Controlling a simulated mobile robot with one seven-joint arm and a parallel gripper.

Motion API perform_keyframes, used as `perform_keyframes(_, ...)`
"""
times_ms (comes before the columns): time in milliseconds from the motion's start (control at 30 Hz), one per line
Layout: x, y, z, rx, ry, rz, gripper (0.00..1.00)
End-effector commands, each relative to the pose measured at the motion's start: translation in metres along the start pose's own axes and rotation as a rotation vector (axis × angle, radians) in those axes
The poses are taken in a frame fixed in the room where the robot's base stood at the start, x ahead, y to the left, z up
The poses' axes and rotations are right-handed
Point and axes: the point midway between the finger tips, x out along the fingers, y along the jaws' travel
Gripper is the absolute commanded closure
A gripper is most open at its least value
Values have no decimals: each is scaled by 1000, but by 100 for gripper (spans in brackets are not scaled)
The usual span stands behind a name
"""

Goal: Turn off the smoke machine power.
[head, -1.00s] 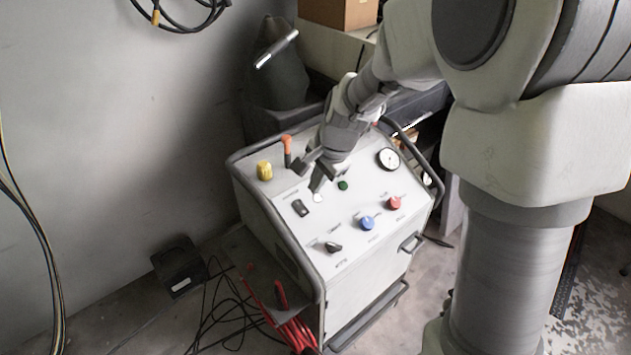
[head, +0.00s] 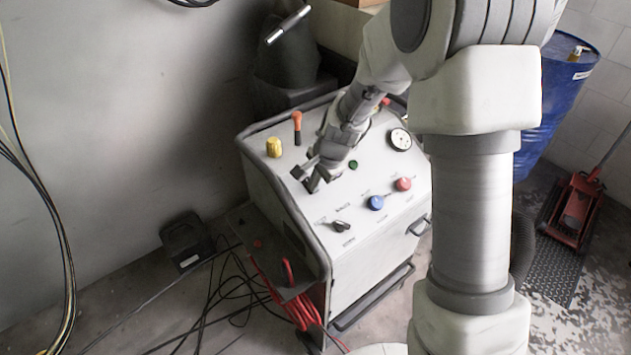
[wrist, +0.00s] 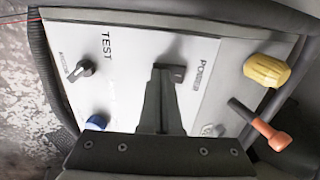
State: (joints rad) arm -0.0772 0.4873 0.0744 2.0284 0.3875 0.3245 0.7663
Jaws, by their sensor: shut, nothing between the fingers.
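The smoke machine (head: 376,165) is a white cabinet with a sloped control panel and grey tube rails. In the wrist view its black power switch (wrist: 175,71) sits beside the printed word POWER. My gripper (wrist: 158,78) is shut and empty, with its fingertips at the switch and partly covering it. I cannot tell whether they touch it. In the head view my gripper (head: 310,180) is low over the left part of the panel and hides the switch there. The switch's on or off position is not clear.
The panel also carries a yellow knob (head: 273,147), an orange-tipped lever (head: 297,127), a blue knob (head: 376,202), a red knob (head: 403,184), a black selector (head: 340,225) and a gauge (head: 400,139). Cables lie on the floor. A blue drum (head: 560,90) stands right.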

Motion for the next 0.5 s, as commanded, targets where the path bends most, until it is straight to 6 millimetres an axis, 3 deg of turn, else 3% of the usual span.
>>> perform_keyframes(267, 15, 6, 0, 0, 0, 1, 100)
perform_keyframes(500, 13, 8, 1, 0, -3, 7, 100)
